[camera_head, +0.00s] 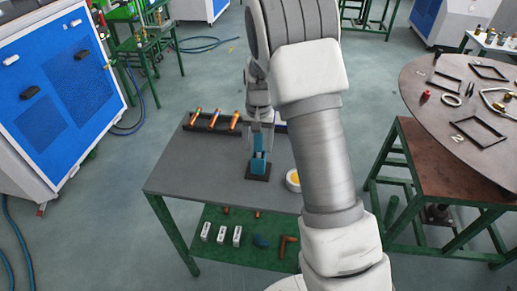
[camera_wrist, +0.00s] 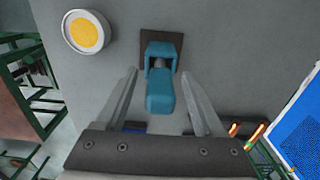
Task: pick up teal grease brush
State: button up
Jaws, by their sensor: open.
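The teal grease brush (camera_head: 259,162) stands on a small dark square base (camera_head: 257,177) on the grey table (camera_head: 185,172). In the wrist view the teal brush (camera_wrist: 160,95) lies between the two fingers of my gripper (camera_wrist: 160,88), its near end pointing back toward the palm. The fingers are apart, one on each side, with visible gaps to the brush. In the head view my gripper (camera_head: 262,135) is just above and behind the brush, pointing down. Its fingertips are partly hidden there by the arm and brush.
A round tin with yellow contents (camera_wrist: 84,32) sits beside the brush; it also shows in the head view (camera_head: 294,180). A dark rack with several copper-coloured pieces (camera_head: 213,122) lies at the table's back edge. A round brown table (camera_head: 465,115) stands to the right.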

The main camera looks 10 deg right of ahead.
grip_shut()
dwell(0.3)
jog(key=shift+r, duration=0.1)
notch_tip(320, 180, up, 10)
jog(key=shift+f, duration=0.1)
dwell(0.4)
